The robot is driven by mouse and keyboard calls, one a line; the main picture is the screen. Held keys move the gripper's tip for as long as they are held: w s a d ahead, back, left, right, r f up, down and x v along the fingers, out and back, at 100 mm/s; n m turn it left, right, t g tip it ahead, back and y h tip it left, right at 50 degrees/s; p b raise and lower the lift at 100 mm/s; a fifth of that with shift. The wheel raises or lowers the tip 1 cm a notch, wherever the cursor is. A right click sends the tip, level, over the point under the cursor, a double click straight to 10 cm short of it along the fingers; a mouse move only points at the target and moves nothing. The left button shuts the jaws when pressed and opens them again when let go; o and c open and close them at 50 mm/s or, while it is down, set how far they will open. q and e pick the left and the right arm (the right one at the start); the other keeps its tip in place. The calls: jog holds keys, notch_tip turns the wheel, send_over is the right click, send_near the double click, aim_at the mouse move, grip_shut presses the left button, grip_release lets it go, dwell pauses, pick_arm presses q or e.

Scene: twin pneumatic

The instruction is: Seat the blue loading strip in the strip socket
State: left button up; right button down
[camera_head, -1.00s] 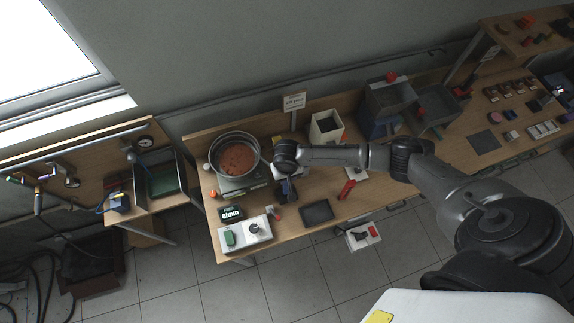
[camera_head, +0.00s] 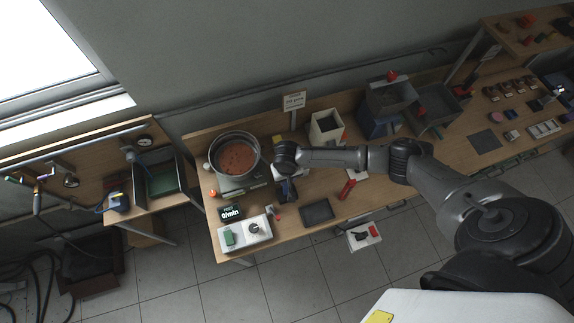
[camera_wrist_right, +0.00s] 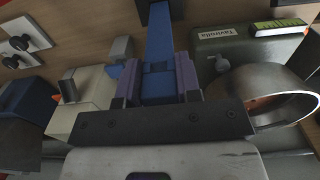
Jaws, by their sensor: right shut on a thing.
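My left gripper is not in view.
A round metal bowl (camera_head: 235,155) with reddish contents stands close left of the gripper. A white control box (camera_head: 246,233), a dark tray (camera_head: 318,213) and a red item (camera_head: 347,189) are nearer the front. In the wrist view, a pale block (camera_wrist_right: 92,90) stands left of the strip.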

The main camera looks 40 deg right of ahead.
jog(key=shift+f, duration=0.65)
jog(key=shift+f+b, duration=0.6)
jog(key=shift+f, duration=0.2)
jog(key=c, duration=0.7)
grip_release()
notch_tip(320, 180, up, 14)
jog(key=shift+f+b, duration=0.1)
jog(key=shift+b, duration=0.5)
